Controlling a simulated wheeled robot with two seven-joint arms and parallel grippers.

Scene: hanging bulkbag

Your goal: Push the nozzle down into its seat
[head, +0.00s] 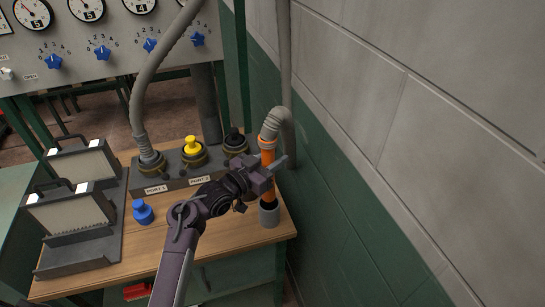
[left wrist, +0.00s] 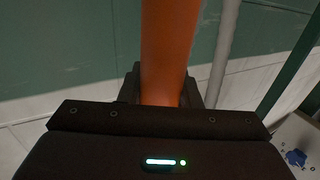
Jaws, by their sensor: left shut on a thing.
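The orange nozzle (head: 268,188) stands upright at the right end of the wooden bench, with a ridged grey hose (head: 272,122) on its top. My left gripper (head: 268,172) is shut around the nozzle's middle, above the seat. In the left wrist view the orange nozzle (left wrist: 168,50) rises between the fingers (left wrist: 162,92). My right gripper is not in view.
A blue cap (head: 143,211) and two handled panels (head: 70,208) are at left. The green-and-grey wall (head: 340,190) is close on the right.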

